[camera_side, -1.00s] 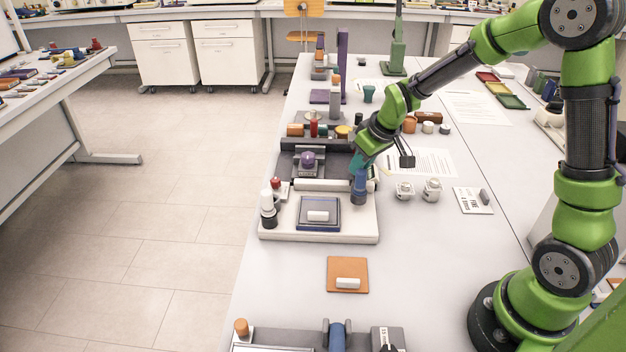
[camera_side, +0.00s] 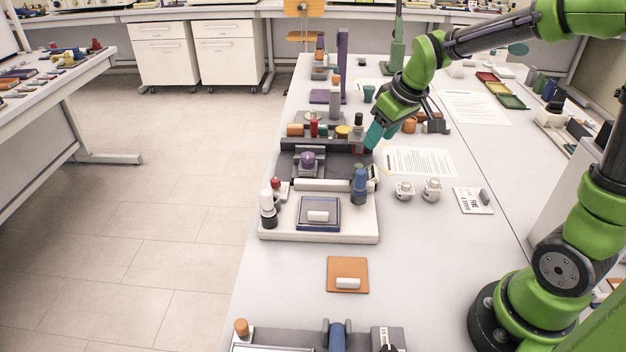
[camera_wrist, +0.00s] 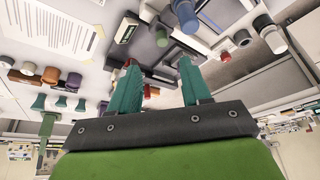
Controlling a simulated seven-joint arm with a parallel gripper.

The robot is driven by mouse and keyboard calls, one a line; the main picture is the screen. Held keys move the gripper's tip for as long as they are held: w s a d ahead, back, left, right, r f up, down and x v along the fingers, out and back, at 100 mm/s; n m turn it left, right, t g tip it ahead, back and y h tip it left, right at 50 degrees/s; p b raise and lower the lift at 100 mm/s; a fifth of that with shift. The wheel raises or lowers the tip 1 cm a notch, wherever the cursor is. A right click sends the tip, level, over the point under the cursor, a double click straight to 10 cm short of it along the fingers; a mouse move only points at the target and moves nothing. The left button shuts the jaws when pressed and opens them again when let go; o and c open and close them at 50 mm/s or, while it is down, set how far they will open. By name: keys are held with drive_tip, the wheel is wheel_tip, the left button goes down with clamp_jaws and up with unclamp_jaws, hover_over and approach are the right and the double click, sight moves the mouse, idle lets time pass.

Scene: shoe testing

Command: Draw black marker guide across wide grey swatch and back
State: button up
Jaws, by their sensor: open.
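My gripper (camera_side: 376,140) has teal fingers and stands above the right back edge of the dark tray. In the wrist view its fingers (camera_wrist: 158,88) are spread apart with nothing between them. A dark upright piece (camera_side: 358,128) stands just left of the fingers; I cannot tell whether it is the black marker guide. A dark grey square swatch (camera_side: 306,226) with a white block on it lies on the white board (camera_side: 350,226); I cannot tell whether it is the wide grey swatch. A blue upright cylinder (camera_side: 360,187) stands at the board's right.
A white-topped cylinder (camera_side: 266,198) stands at the board's left. The dark tray (camera_side: 334,168) behind holds a purple knob (camera_side: 308,159). Two metal fittings (camera_side: 432,189) and a paper sheet (camera_side: 420,161) lie to the right.

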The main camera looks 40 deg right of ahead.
drive_tip(key=v, duration=0.6)
drive_tip(key=shift+s+r, duration=0.2)
drive_tip(key=shift+r, duration=0.1)
drive_tip(key=s+a+m+t+y, duration=0.2)
drive_tip(key=s+a+m, duration=0.2)
drive_tip(key=s+a, duration=0.5)
drive_tip(key=s, duration=0.4)
drive_tip(key=shift+t, duration=0.4)
